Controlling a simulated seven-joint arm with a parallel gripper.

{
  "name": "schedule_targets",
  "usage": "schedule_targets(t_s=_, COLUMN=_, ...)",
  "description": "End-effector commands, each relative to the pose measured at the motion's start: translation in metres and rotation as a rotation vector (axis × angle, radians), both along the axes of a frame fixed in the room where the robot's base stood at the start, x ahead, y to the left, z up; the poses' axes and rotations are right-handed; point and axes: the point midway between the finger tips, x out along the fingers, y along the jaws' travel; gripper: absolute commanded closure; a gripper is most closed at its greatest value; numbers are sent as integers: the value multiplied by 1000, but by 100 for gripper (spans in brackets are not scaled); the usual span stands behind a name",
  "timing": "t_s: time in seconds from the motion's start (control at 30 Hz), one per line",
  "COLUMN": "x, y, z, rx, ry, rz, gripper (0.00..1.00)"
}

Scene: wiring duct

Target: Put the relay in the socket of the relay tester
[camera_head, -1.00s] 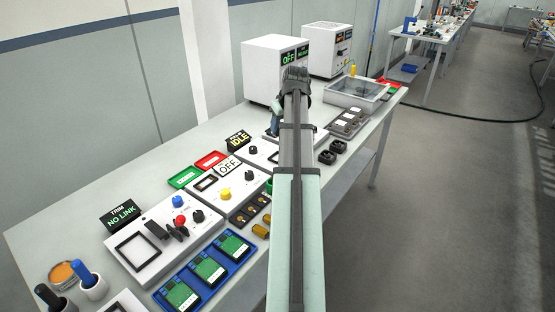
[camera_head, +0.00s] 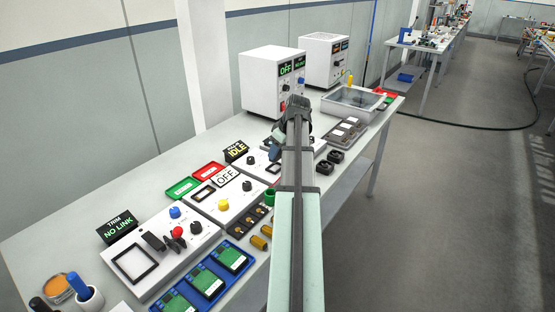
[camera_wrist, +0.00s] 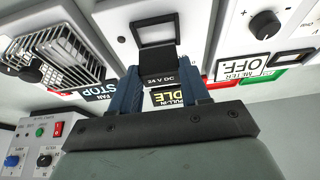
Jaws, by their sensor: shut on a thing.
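The relay (camera_wrist: 158,62), a dark block with a "24 V DC" label, is between the blue fingers of my gripper (camera_wrist: 160,88) in the wrist view. My gripper is shut on it. The relay tester (camera_wrist: 110,22) is the white unit with the yellow "IDLE" sign (camera_head: 236,151). Its socket (camera_wrist: 156,28), a black rectangular frame, shows just beyond the relay in the wrist view. The relay overlaps the socket's near edge in the picture; I cannot tell whether they touch. In the head view my gripper (camera_head: 276,152) is over the tester, and my arm hides the relay and much of the tester.
A white meter unit with an "OFF" sign (camera_head: 226,177) stands left of the tester. Two black blocks (camera_head: 330,162) lie right of my arm, near a dark tray (camera_head: 344,132).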

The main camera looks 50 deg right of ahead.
Motion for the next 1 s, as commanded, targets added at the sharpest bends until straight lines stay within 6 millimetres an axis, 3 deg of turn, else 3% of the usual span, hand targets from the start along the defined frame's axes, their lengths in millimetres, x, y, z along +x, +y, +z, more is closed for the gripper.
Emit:
schedule_targets(t_s=0.4, x=0, y=0, z=-38, rx=-1, ry=0, rz=0, gripper=84)
schedule_targets(t_s=0.8, x=0, y=0, z=-41, rx=-1, ry=0, rz=0, gripper=84)
schedule_targets(t_s=0.83, x=0, y=0, z=-41, rx=-1, ry=0, rz=0, gripper=51)
schedule_targets(t_s=1.0, x=0, y=0, z=-40, rx=-1, ry=0, rz=0, gripper=35)
